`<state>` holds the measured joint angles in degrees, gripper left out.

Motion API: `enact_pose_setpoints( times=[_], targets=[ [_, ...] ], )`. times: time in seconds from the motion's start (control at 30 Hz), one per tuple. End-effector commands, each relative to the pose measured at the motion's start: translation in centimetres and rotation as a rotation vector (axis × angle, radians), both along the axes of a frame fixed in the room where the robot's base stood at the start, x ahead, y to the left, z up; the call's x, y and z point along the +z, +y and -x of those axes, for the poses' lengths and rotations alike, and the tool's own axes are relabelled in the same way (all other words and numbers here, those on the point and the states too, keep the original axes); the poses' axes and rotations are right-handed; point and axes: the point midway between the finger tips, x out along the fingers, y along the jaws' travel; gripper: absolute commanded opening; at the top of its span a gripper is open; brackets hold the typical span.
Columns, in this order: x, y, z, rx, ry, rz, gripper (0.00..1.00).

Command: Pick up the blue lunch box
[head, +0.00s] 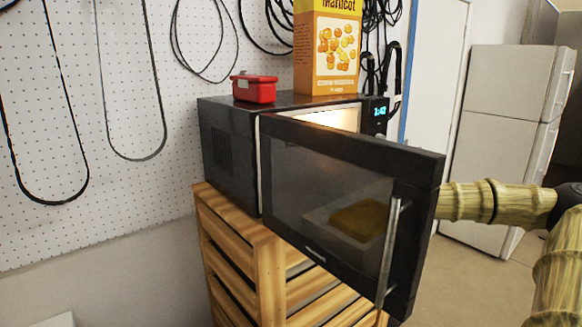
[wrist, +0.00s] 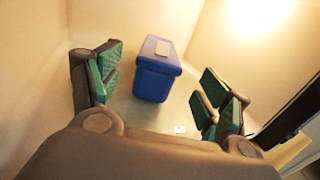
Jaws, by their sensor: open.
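The blue lunch box (wrist: 153,80) shows in the wrist view, inside the lit microwave. It is a blue box with a pale patch on its lid. My gripper (wrist: 160,92) is open, with its green-padded fingers apart on the left and right of the box. The box appears between or just beyond the fingertips, and I see no contact. In the head view the open door of the microwave (head: 228,150) hides my gripper and the blue box.
The dark microwave door (head: 330,200) stands open towards me, my arm passing behind it. A red box (head: 253,88) and a yellow-orange carton (head: 327,50) stand on the microwave. It rests on a slatted wooden stand (head: 270,280). A white fridge (head: 510,130) is at the right.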

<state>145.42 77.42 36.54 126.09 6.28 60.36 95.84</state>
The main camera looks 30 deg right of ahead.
Motion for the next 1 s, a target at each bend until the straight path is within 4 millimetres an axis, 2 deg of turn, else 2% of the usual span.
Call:
enact_pose_setpoints(
  times=[0.4, 0.6, 1.0],
  targets=[
    [0.2, -1.2, -4.7, 0.003, 0.002, 0.004, 0.78],
    [0.1, -1.8, -6.4, 0.001, 0.002, 0.003, 0.78],
    [0.0, -2.0, -7.0, 0.003, 0.000, 0.001, 0.78]
  ],
)
